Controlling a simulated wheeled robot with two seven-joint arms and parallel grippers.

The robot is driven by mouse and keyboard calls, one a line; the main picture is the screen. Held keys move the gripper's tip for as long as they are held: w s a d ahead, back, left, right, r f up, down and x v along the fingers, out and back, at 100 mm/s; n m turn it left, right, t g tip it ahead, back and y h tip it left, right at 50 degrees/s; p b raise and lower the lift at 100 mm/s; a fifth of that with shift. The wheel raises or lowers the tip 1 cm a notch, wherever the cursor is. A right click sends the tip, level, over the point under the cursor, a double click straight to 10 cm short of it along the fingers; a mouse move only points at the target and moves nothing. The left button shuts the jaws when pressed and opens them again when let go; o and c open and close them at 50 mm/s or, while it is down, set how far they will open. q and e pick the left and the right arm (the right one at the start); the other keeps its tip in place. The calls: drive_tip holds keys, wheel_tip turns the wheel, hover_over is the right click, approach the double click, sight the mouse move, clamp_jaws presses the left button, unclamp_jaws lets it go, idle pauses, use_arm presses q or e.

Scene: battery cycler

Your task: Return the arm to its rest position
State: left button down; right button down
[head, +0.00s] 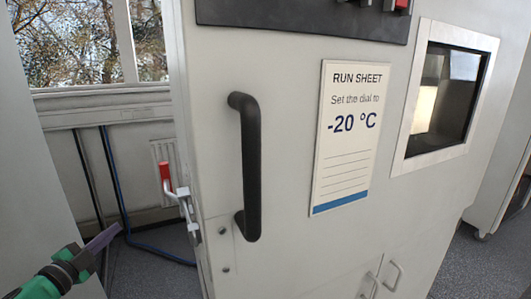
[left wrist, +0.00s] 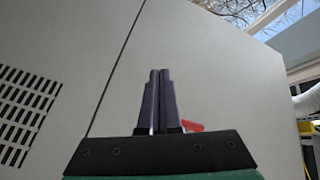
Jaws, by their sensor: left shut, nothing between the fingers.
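My left gripper (head: 103,238) shows at the lower left of the head view, on a green and black wrist. It is shut and empty, left of the cabinet and apart from it. In the left wrist view its two purple fingers (left wrist: 159,100) are together in front of a pale panel. My right gripper is not in view. The pale cabinet (head: 285,200) has a black vertical handle (head: 246,165) and a red-tipped lever (head: 167,178) at its left edge. A red piece (left wrist: 193,126) shows just behind the fingers in the left wrist view.
A run sheet (head: 347,135) reading "Set the dial to -20 °C" and a dark window (head: 445,92) are on the cabinet front. A black panel (head: 300,14) is at the top. Blue and black cables (head: 116,190) run down the wall at left. Grey floor is open at lower right.

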use_arm(q)
drive_tip(key=s+d+f+n+g+y, duration=0.3)
drive_tip(key=s+f+n, duration=0.15)
drive_tip(key=f, duration=0.35)
drive_tip(key=s+d+f+n+g+y, duration=0.25)
drive_tip(key=s+d+f+n, duration=0.2)
drive_tip(key=f, duration=0.45)
drive_tip(key=s+d+f+n+g+h, duration=0.2)
drive_tip(key=s+d+f+g, duration=0.15)
drive_tip(key=s+d, duration=0.3)
drive_tip(key=s+d+f+n+g+h, duration=0.1)
drive_tip(key=s+d+f+g, duration=0.1)
drive_tip(key=s+d+g, duration=0.45)
drive_tip(key=s+a+f, duration=0.1)
drive_tip(key=s+f, duration=0.2)
drive_tip(key=f, duration=1)
drive_tip(key=s+a+f, duration=0.1)
drive_tip(key=s+f, duration=0.2)
drive_tip(key=f, duration=0.9)
drive_tip(key=s+a+f+g, duration=0.1)
drive_tip(key=s+a+f, duration=0.1)
drive_tip(key=s+f, duration=1)
drive_tip(key=s, duration=0.3)
drive_tip(key=shift+a+f, duration=0.25)
drive_tip(key=shift+f, duration=0.15)
drive_tip(key=shift+s, duration=0.1)
